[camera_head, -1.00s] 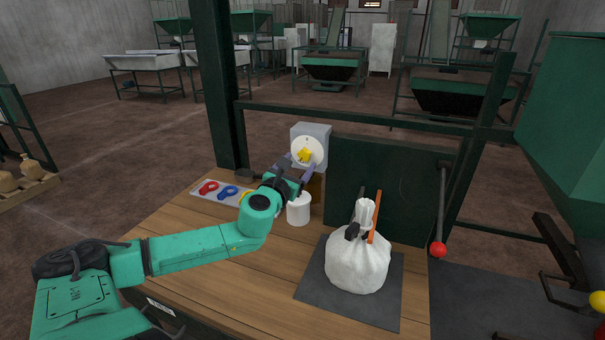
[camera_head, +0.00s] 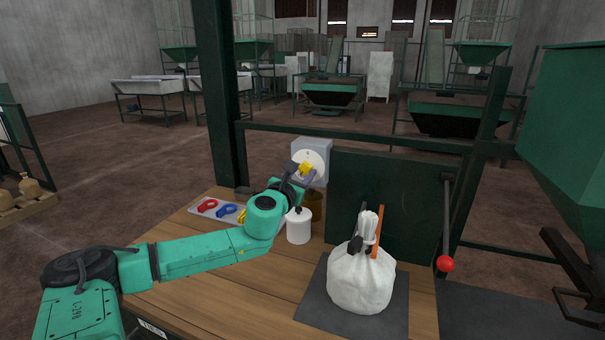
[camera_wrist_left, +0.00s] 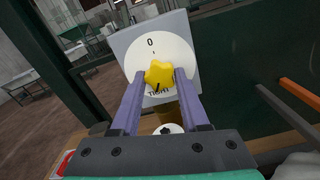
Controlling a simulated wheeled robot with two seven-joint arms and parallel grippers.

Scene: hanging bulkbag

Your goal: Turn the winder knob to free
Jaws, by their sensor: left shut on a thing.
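The yellow star-shaped winder knob (camera_head: 306,169) sits on a round white dial (camera_head: 316,158) on a grey box (camera_head: 313,144). In the left wrist view the knob (camera_wrist_left: 158,75) shows a dark mark pointing down. The dial there has a "0" at the top and a partly hidden word, perhaps "TIGHT", below the knob. My left gripper (camera_head: 303,175) is at the knob from the front. In the left wrist view its two purple fingers (camera_wrist_left: 159,88) are on either side of the knob, shut on it. My right gripper is not in view.
A tied white bag (camera_head: 361,279) stands on a dark mat (camera_head: 315,303) at the right of the wooden table (camera_head: 215,285). A white container (camera_head: 299,231) stands just below my left gripper. A tray (camera_head: 197,212) holds red and blue pieces. A red-tipped lever (camera_head: 446,263) hangs at right.

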